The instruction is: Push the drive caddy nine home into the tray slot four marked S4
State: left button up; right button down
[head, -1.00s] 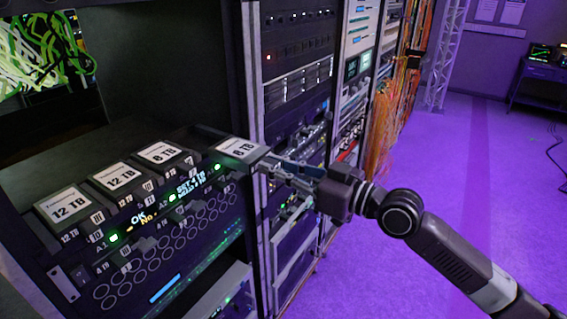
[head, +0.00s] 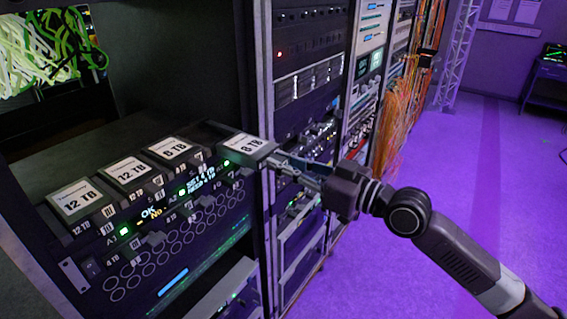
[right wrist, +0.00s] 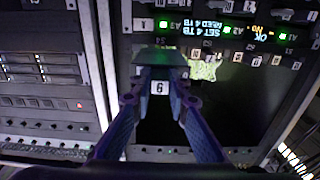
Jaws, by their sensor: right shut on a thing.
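The held drive caddy (head: 247,145), with a white 8 TB label on top, is at the right end of the drive tray (head: 190,232), by the slot end. My right gripper (head: 275,160) is shut on its front end. In the right wrist view the gripper (right wrist: 160,82) grips the caddy (right wrist: 160,88), whose small white front tag reads like a 9 or 6. The caddy's far part is over or in the tray's rightmost place; I cannot tell how deep. My left gripper is not in view.
Several other caddies stand in the tray to the left, with a 12 TB one (head: 75,199) at the end. A lit display (head: 165,198) is on the tray front. A rack post (head: 252,90) stands close behind the held caddy. Purple floor to the right is clear.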

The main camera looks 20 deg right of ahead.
aim_at(272, 155)
jog(key=shift+w+a+r, duration=0.1)
jog(key=shift+w, duration=0.1)
jog(key=shift+p+x, duration=0.5)
jog(key=shift+x, duration=0.75)
jog(key=shift+a, duration=0.1)
dwell(0.4)
jog(key=shift+w, duration=0.2)
jog(key=shift+x, duration=1.25)
jog(key=shift+a, duration=0.1)
jog(key=shift+w, duration=0.1)
